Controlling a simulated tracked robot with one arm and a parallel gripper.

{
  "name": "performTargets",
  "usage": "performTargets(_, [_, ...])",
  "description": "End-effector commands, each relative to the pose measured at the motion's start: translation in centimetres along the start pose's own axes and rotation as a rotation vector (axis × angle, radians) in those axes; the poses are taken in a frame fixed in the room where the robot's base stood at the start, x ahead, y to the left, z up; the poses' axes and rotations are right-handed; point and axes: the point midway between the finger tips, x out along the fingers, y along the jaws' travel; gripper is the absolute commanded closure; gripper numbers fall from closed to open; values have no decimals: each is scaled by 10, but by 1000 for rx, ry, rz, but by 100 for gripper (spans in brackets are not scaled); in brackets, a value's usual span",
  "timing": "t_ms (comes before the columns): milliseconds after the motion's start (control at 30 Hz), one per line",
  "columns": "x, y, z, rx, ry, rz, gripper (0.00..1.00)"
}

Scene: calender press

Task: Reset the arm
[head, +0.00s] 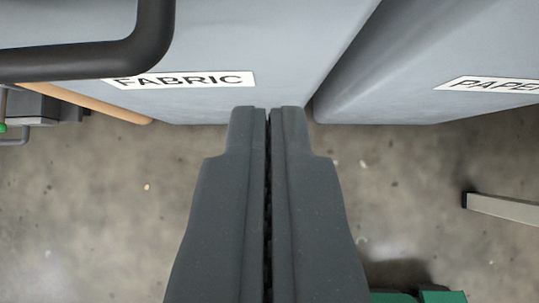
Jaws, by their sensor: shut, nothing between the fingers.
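My gripper (268,112) points away from the camera in the middle of the head view. Its two dark grey fingers lie side by side with only a thin dark line between them. It is shut and holds nothing. Its tips overlap the lower edge of a light grey surface labelled FABRIC (190,80); I cannot tell whether they touch it.
A second light grey body labelled PAPER (490,85) is at right. A thick black bar (100,58) crosses the upper left. An orange-tan strip (110,107) runs below the FABRIC label. A pale metal leg (503,208) is at right. Bare concrete floor (100,210) lies below.

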Motion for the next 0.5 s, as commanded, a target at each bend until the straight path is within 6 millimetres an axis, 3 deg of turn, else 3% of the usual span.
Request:
performTargets(300, [-4, 2, 21, 5, 0, 2, 100])
performTargets(400, [-5, 2, 20, 7, 1, 2, 100])
performTargets(500, [-9, 0, 6, 20, 11, -4, 100])
